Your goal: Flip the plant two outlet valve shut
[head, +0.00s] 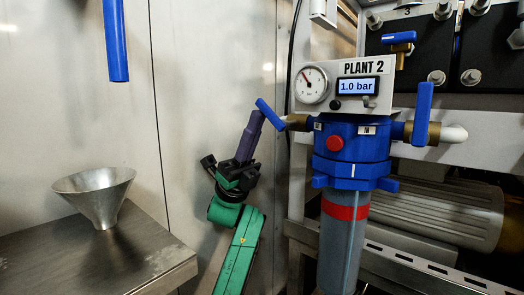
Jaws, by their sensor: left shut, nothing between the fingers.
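The plant two unit has a blue filter head (350,145) under a white panel marked PLANT 2 (365,68). On its left side, a brass valve has a blue lever (269,114) that slants from upper left down to the brass body. On its right side, another valve has a blue lever (422,112) standing upright across a white pipe end. I cannot read which is the outlet. My left gripper (256,118) is shut and empty, purple fingers pointing up, their tips just beside the left lever; I cannot tell whether they touch. My right gripper is not in view.
The panel carries a dial gauge (311,84) and a display (358,86) reading 1.0 bar. A red button (335,143) is on the filter head. A metal funnel (96,192) stands on a steel bench (120,250) at left. A blue tube (115,40) hangs above.

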